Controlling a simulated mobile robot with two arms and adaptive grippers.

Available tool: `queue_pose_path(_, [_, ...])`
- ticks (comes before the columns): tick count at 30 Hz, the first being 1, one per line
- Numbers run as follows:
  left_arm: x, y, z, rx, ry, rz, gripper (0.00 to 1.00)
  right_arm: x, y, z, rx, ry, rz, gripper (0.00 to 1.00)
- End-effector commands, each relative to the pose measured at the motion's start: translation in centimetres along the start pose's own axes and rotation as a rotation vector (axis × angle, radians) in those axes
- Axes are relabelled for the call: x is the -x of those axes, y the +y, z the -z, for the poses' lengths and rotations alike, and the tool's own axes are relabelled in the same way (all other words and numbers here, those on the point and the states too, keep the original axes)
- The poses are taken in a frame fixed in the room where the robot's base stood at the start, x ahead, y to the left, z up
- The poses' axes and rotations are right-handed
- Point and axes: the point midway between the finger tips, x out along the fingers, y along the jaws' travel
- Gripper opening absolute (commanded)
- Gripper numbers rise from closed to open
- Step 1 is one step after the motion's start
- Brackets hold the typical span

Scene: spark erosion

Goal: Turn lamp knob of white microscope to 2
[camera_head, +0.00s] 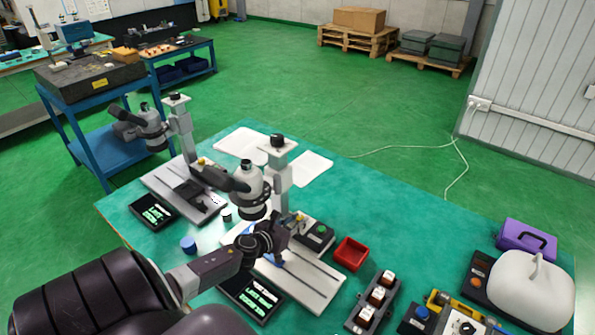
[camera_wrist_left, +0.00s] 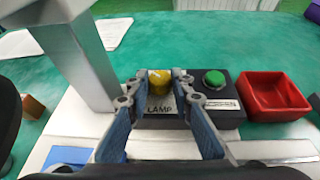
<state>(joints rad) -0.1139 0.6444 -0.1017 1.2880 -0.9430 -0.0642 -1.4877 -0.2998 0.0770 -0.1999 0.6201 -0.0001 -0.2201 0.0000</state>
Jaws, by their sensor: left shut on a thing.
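The white microscope (camera_head: 284,168) stands on the green table, with a grey head and a pale base plate. In the left wrist view its column (camera_wrist_left: 82,55) rises at left. A yellow lamp knob (camera_wrist_left: 160,80) sits on a dark box (camera_wrist_left: 230,113) above a plate reading "LAMP". My left gripper (camera_wrist_left: 155,82) is shut on the knob, one finger at each side. In the head view my left gripper (camera_head: 270,238) is at the microscope's base, and the knob is hard to make out. The knob's pointer and scale numbers cannot be read. My right gripper is not in view.
A green button (camera_wrist_left: 214,78) is close right of the knob, then a red tray (camera_wrist_left: 272,94). A second microscope (camera_head: 180,120) stands at left.

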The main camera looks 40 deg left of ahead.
Motion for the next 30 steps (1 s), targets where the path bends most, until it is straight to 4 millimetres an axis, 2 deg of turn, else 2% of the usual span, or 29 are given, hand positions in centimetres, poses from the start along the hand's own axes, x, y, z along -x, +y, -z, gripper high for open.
queue_pose_path(11, [-0.1, 0.1, -0.6, -0.002, -0.008, 0.002, 0.00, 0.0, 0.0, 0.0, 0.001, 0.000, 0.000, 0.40])
queue_pose_path(12, [-0.1, 0.1, -0.6, -0.002, -0.008, 0.002, 0.22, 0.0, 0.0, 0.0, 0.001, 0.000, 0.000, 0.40])
queue_pose_path(17, [-0.1, 0.1, -0.4, -0.002, -0.006, 0.002, 0.39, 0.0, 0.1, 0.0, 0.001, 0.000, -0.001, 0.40])
queue_pose_path(26, [0.1, 0.1, -0.2, -0.002, -0.003, 0.003, 0.39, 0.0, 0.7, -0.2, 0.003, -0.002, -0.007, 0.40])
queue_pose_path(30, [1.0, 0.1, -0.1, -0.005, -0.002, 0.003, 0.39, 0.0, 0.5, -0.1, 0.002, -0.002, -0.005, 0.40])
